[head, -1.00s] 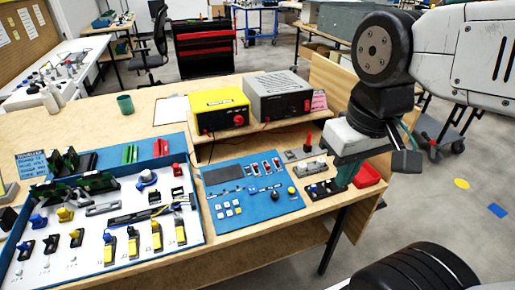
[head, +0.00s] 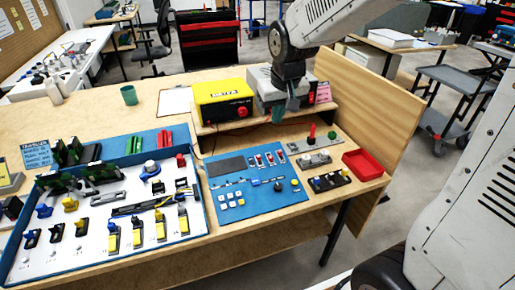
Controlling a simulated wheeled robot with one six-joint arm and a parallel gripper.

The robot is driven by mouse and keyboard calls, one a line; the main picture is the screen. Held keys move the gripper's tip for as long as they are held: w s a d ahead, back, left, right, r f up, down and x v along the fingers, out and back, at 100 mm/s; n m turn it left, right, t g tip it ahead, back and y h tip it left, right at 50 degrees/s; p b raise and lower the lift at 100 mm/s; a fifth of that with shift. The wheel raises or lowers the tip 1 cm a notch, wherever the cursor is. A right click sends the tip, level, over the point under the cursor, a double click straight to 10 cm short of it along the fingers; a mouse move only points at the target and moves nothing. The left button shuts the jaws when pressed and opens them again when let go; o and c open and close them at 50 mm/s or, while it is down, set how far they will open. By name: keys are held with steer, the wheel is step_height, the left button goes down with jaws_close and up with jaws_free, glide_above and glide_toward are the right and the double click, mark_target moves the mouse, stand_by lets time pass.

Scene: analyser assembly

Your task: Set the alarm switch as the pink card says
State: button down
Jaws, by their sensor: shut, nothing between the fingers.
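The pink card (head: 323,92) stands at the right end of the raised shelf, beside the grey box. Its writing is too small to read. No label marks the alarm switch, so I cannot tell which control it is. A red upright lever (head: 311,131) rises from a small grey plate in front of the shelf. The blue panel (head: 228,197) carries several small red-and-white switches (head: 269,159), a dark knob and white buttons. My gripper (head: 292,104) is shut and empty, pointing down in front of the grey box (head: 262,88) and hiding part of it, left of the card.
A yellow box (head: 221,100) stands left on the shelf (head: 240,124). A red tray (head: 363,164) and a dark block with knobs (head: 329,181) are at the bench's right. A blue-edged white board (head: 75,262) with several parts fills the left. A tall wooden panel (head: 367,110) borders the right.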

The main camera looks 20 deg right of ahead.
glide_above(256, 154)
step_height(256, 154, down, 9)
steer(key=shift+s+d+f+t, duration=0.1)
steer(key=shift+s+f+t, duration=0.05)
steer(key=shift+s+t, duration=0.2)
steer(key=x, duration=1)
steer(key=shift+w+f, duration=0.15)
steer(key=s, duration=0.2)
steer(key=shift+s, duration=0.4)
steer(key=shift+s+f, duration=0.2)
steer(key=shift+s, duration=0.4)
